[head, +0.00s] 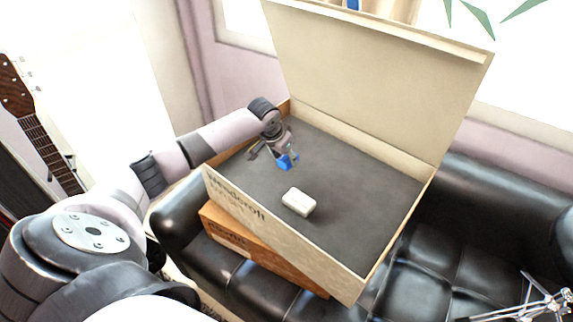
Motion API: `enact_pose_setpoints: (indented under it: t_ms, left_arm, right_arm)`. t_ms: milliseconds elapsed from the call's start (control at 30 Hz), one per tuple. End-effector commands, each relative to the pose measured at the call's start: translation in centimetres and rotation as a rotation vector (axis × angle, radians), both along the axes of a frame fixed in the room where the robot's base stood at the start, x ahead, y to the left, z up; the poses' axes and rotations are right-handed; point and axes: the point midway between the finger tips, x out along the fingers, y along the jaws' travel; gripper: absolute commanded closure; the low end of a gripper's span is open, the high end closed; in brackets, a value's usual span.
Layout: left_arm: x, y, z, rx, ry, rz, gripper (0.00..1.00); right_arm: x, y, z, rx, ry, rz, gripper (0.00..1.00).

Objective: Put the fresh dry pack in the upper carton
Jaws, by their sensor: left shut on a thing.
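The upper carton (322,258) is a large beige box with a dark grey inside and its lid standing open at the back. My left gripper (287,160) is over the inside of this carton, towards its back left. It is shut on a small blue pack (288,163), partly hidden by the fingers. I cannot tell whether the blue pack touches the carton floor. A small white pack (298,202) with rounded edges lies on the carton floor, in front of the gripper and apart from it.
The upper carton rests on an orange-brown carton (225,238), on a black leather sofa (475,235). The raised lid (380,75) walls off the back. A guitar (45,140) stands at the left. Thin metal legs (540,302) show at the bottom right. The carton's right floor is clear.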

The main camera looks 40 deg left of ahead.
Motion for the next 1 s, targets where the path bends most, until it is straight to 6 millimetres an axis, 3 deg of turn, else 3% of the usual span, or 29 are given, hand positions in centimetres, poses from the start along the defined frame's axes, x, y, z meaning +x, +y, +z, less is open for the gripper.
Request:
enact_pose_setpoints:
  t_ms: [200,600,633,900,1000]
  left_arm:
    - [-0.1,0.0,-3.3,0.0,0.003,0.0,0.92]
    - [0.0,0.0,-3.9,0.0,0.001,0.0,0.92]
    - [0.0,0.0,-3.8,0.0,0.001,0.0,0.62]
    - [-0.1,0.0,-3.8,0.0,0.002,0.0,0.44]
    - [-0.1,0.0,-3.8,0.0,0.002,0.0,0.44]
  right_arm:
    - [0.0,0.0,-0.1,0.0,0.0,0.0,0.6]
    - [0.0,0.0,-0.2,0.0,0.0,0.0,0.6]
    - [0.0,0.0,-0.1,0.0,0.0,0.0,0.6]
    - [0.0,0.0,-0.1,0.001,-0.001,0.0,0.6]
    - [0.0,0.0,-0.1,0.001,-0.001,0.0,0.6]
